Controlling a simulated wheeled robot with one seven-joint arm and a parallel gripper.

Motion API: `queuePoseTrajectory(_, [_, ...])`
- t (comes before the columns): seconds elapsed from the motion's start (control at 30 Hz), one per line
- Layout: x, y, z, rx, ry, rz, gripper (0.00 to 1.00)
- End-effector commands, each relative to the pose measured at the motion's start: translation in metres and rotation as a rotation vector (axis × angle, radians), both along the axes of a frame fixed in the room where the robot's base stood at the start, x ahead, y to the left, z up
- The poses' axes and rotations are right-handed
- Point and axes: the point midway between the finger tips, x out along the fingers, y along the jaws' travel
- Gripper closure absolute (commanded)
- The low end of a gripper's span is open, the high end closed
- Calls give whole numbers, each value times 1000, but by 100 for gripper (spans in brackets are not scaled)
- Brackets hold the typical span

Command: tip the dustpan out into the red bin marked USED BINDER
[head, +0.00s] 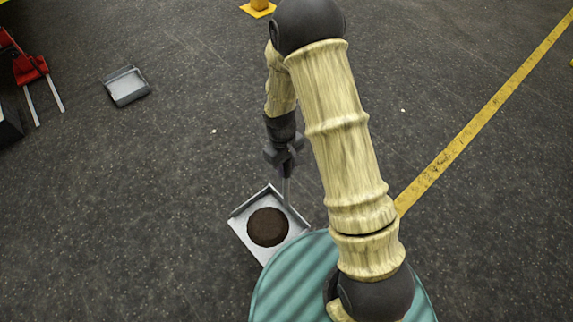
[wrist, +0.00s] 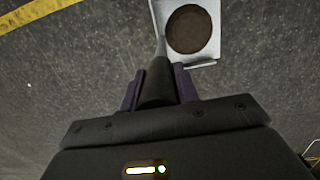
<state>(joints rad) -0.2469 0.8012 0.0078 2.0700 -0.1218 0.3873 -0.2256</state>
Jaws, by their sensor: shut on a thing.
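The dustpan (head: 241,222) is a pale metal pan with a round patch of dark brown material (head: 267,227) in it. My gripper (head: 284,160) is above the pan's back edge and shut on its upright handle (head: 286,190). In the wrist view the dark handle (wrist: 157,85) sits between the purple-grey fingers, and the pan (wrist: 205,56) with the brown patch (wrist: 192,29) shows beyond. The pan looks roughly level; I cannot tell whether it touches the floor. No red bin marked USED BINDER is visible in either view.
A second grey pan or tray (head: 126,86) lies on the floor at upper left. A red object with two pale prongs (head: 30,68) stands at the far left. A yellow-based object (head: 258,9) is at the top. A yellow floor line (head: 470,128) runs along the right. Open dark floor lies between.

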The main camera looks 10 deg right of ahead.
Motion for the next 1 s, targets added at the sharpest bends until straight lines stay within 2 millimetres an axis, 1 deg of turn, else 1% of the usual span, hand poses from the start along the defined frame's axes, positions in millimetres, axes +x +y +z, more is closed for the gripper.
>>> queuePoseTrajectory(0.03, [1,0,11,0,-2,0,100])
queuePoseTrajectory(1.0, [1,0,107,1,-3,-2,100])
